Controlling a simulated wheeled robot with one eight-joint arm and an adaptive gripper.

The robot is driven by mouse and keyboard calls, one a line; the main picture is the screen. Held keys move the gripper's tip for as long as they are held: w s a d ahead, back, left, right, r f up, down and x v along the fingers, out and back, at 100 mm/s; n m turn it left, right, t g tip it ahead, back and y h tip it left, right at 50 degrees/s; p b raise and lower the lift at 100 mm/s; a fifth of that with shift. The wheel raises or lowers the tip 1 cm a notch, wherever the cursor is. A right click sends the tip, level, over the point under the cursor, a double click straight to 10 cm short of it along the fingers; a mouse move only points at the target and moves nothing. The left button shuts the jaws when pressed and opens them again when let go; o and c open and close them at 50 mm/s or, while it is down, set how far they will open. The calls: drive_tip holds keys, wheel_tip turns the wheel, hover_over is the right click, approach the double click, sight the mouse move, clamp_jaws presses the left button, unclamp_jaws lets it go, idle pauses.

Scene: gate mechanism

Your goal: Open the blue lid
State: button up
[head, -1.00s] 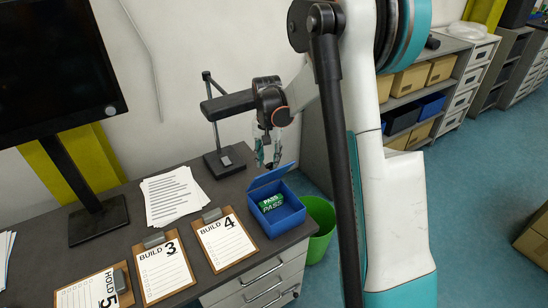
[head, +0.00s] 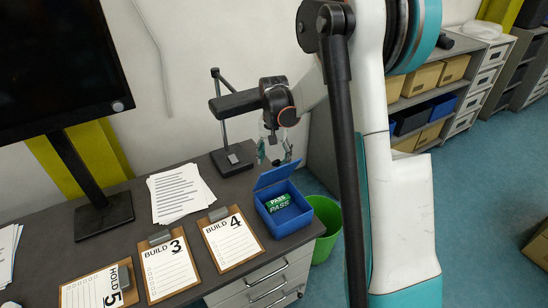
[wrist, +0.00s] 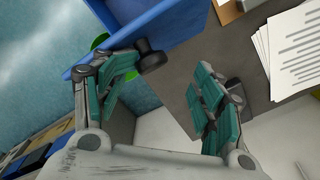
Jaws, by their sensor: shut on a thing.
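The blue box (head: 292,226) stands at the right end of the dark worktop. Its blue lid (head: 274,177) is raised and slants up at the back, so the inside shows. A green block marked PASS (head: 278,204) lies inside. My gripper (head: 274,158) is just behind the lid, its fingertips close to the lid's upper edge and partly hidden by it. In the wrist view, my gripper (wrist: 178,78) has its left finger against the blue surface (wrist: 185,18). A gap shows between the fingers there, and the contact is hard to make out.
Clipboards marked BUILD 4 (head: 229,240) and BUILD 3 (head: 168,268) lie left of the box. Paper sheets (head: 180,193), a black stand (head: 230,160) and a monitor (head: 60,70) are farther left. A green bin (head: 325,225) stands on the floor at right.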

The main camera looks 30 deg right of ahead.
wheel_tip(320, 180, up, 12)
idle(0.5)
idle(0.3)
